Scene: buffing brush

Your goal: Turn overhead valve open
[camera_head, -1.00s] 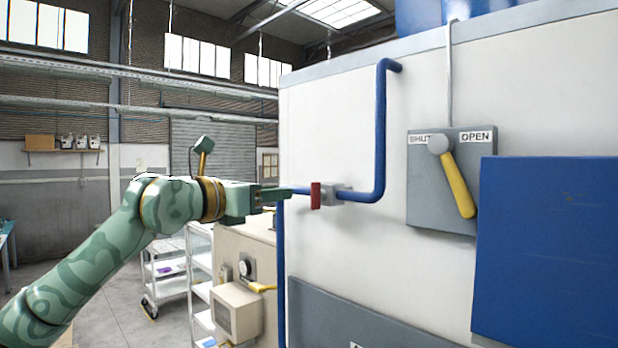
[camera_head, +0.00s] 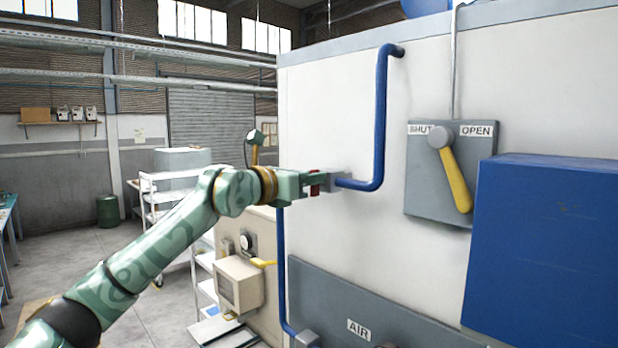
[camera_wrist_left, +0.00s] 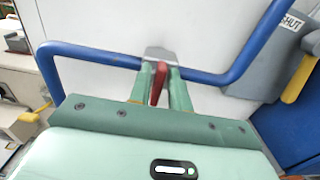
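A small valve (camera_head: 334,180) with a red handle (camera_head: 315,184) sits on a blue pipe (camera_head: 381,120) on the white cabinet wall. In the head view my left gripper (camera_head: 312,183) is at the red handle and partly covers it. In the left wrist view the red handle (camera_wrist_left: 158,82) stands between the two green fingers of my left gripper (camera_wrist_left: 160,78), with narrow gaps beside it. To the right, a grey plate (camera_head: 425,195) marked SHUT and OPEN carries a yellow lever (camera_head: 456,180), pointing down and slightly right. My right gripper is not in view.
A blue box (camera_head: 545,250) juts out from the wall at the right. A grey panel marked AIR (camera_head: 358,328) is low on the wall. Open floor lies at left.

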